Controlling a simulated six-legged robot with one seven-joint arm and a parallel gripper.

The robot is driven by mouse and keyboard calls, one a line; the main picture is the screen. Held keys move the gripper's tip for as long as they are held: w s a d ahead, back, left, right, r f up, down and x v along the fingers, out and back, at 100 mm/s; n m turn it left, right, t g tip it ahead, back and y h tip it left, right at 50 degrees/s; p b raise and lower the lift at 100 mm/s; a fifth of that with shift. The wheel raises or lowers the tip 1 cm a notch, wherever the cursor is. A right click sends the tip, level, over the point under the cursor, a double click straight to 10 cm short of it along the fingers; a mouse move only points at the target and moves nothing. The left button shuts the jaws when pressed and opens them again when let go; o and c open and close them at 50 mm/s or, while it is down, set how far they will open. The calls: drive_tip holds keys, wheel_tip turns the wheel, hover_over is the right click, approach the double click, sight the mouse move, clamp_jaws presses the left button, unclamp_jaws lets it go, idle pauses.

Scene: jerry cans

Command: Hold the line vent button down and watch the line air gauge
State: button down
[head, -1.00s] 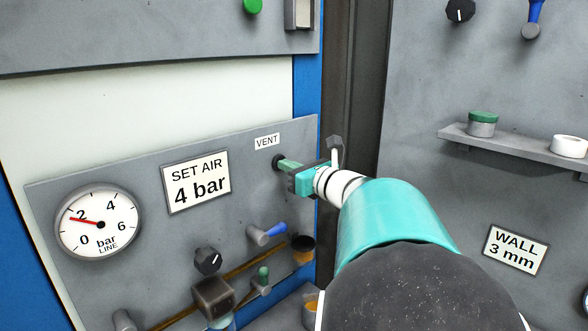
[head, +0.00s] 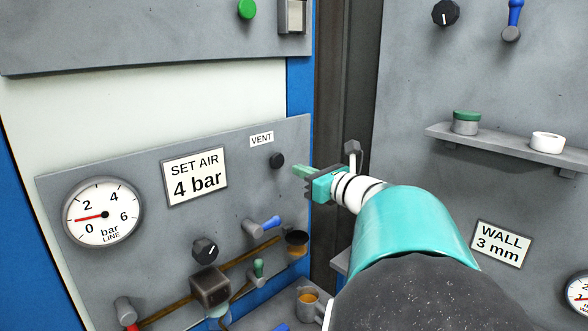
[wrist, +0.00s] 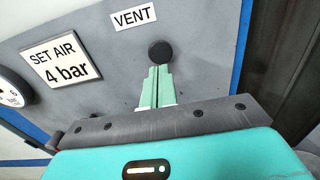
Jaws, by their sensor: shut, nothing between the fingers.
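The black vent button (head: 277,160) sits on the grey panel under the VENT label (head: 261,139). My gripper (head: 296,170) is shut and empty, its green fingertips just right of the button with a small gap between them in the head view. In the wrist view the fingertips (wrist: 160,70) point at the button (wrist: 160,52), which shows just beyond them. The line air gauge (head: 103,213) is a white dial at the panel's left, its red needle between 0 and 2, near 1 bar. A sign (head: 195,176) reads SET AIR 4 bar.
Below the button are a blue-handled valve (head: 263,225), a black knob (head: 205,251) and a pipe with fittings. At right, a shelf (head: 510,145) holds a green-lidded jar (head: 466,122) and a white ring (head: 547,142). The space before the panel's upper part looks clear.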

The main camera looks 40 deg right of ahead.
drive_tip(key=s, duration=0.6)
drive_tip(key=shift+s+d, duration=0.15)
drive_tip(key=shift+s, duration=0.15)
